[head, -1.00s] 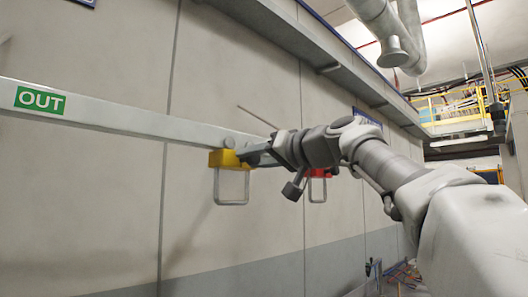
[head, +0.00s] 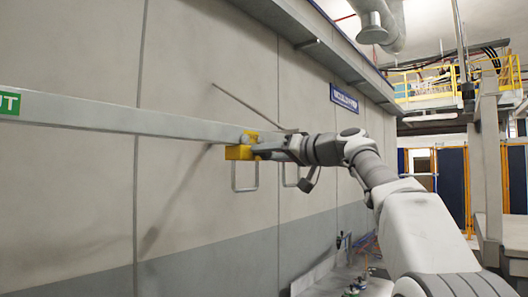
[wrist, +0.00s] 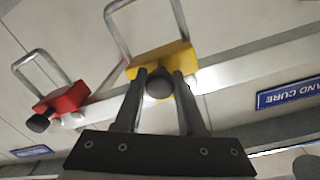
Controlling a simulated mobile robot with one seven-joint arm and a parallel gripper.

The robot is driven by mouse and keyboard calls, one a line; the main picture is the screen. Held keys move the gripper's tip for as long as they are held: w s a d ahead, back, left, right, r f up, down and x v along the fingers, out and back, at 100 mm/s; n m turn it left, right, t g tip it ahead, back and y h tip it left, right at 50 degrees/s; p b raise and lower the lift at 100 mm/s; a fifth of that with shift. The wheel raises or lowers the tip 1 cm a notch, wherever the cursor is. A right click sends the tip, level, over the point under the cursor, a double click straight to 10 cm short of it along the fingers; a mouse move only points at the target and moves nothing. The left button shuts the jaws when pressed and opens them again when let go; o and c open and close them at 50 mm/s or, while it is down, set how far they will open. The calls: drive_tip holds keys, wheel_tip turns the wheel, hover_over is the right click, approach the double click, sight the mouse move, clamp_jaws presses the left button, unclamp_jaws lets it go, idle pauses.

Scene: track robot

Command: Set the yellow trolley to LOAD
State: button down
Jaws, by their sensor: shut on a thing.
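The yellow trolley (head: 238,153), a block with a metal loop below it, hangs on a pale rail (head: 130,119) along the wall. In the wrist view the yellow trolley (wrist: 168,60) has a round black knob (wrist: 159,84) between my fingers. My gripper (head: 262,149) is shut on this knob; in the wrist view my gripper (wrist: 160,88) has a finger on each side of it. A green OUT sign (head: 8,104) is cut off at the left edge of the head view. No LOAD sign is readable.
A red trolley (wrist: 64,100) with its own knob and loop sits on the same rail; in the head view my arm hides most of it. A blue sign (wrist: 288,94) is on the wall. A thin rod (head: 245,107) sticks out near the rail.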

drive_tip(key=shift+w+d, duration=0.1)
drive_tip(key=shift+d, duration=0.1)
drive_tip(key=c, duration=0.5)
unclamp_jaws()
drive_tip(key=shift+w, duration=0.15)
drive_tip(key=shift+s+d+f, duration=0.1)
drive_tip(key=shift+s+d, duration=0.15)
drive_tip(key=b+v, duration=0.5)
drive_tip(key=v, duration=1.1)
drive_tip(key=shift+s+d+b, duration=0.25)
drive_tip(key=shift+s+b, duration=0.05)
